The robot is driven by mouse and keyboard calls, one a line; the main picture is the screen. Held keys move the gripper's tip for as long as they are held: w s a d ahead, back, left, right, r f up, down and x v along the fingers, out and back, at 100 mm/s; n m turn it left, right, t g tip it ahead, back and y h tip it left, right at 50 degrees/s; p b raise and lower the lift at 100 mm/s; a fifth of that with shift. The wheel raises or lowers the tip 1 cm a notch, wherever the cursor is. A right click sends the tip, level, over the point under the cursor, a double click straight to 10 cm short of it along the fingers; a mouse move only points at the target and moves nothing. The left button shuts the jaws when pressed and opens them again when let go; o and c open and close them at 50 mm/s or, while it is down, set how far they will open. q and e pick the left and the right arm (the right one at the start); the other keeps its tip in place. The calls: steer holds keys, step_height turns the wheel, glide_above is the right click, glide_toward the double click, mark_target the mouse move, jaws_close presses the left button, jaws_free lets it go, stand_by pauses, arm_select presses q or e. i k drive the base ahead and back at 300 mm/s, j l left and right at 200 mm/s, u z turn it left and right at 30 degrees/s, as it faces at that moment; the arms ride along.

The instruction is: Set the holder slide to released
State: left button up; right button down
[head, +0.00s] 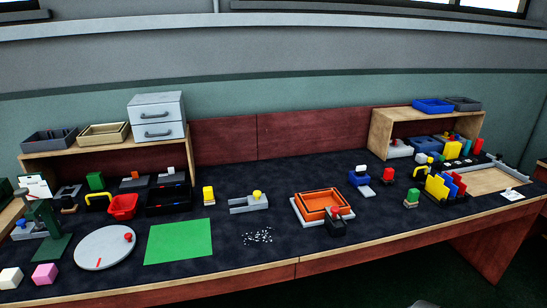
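No part is plainly marked as the holder slide, and I cannot tell which one it is. A grey fixture (248,205) with a yellow knob (257,194) on top lies near the middle of the dark worktop. A black block with a red knob (336,211) stands at the front corner of the orange tray (312,206). A blue device (358,179) with a pale plate in front of it stands behind and to the right. The setting of each is too small to read. Neither of my grippers is in view.
A green mat (178,242), a round pale turntable (103,249) and scattered white bits (257,237) lie at the front left and middle. Wooden shelves stand at both ends, with a white drawer unit (158,116) on the left one. The front right edge is fairly clear.

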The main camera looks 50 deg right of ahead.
mark_target(333, 211)
steer(key=z, duration=1.9)
steer(key=i+l+u, duration=0.25)
steer(key=l+u, duration=0.25)
steer(key=l, duration=0.25)
steer(key=i+l+u, duration=0.15)
steer(key=l+u, duration=0.15)
steer(key=l, duration=0.1)
